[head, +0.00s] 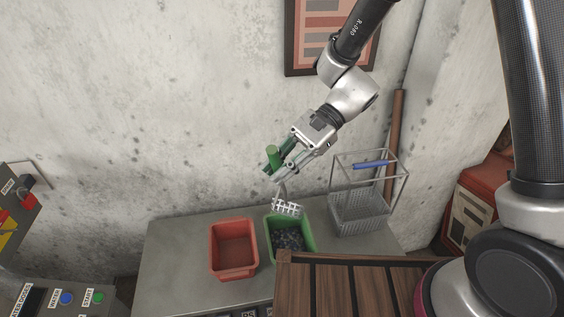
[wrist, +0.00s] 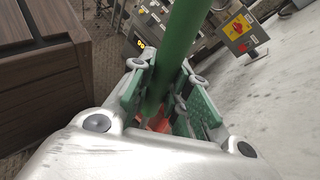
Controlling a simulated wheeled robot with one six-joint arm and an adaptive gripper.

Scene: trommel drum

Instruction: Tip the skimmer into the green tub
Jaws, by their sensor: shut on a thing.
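The skimmer (head: 286,208) has a green handle and a pale slotted head. Its handle (wrist: 180,50) runs between the fingers in the wrist view. My gripper (head: 277,163) is shut on the handle and holds the skimmer above the bench. The head hangs at the back of the green tub (head: 309,255) in the head view, with its slotted face turned toward the camera. I cannot tell whether it touches the rim. The green tub holds dark lumps (head: 288,239). The wrist view does not show the skimmer's head.
A red tub (head: 233,270) stands left of the green tub on the grey bench (head: 172,248). A wire basket (head: 360,212) with a blue handle stands to the right. A slatted wooden surface (head: 345,285) is in front. A control panel (head: 68,299) is at lower left.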

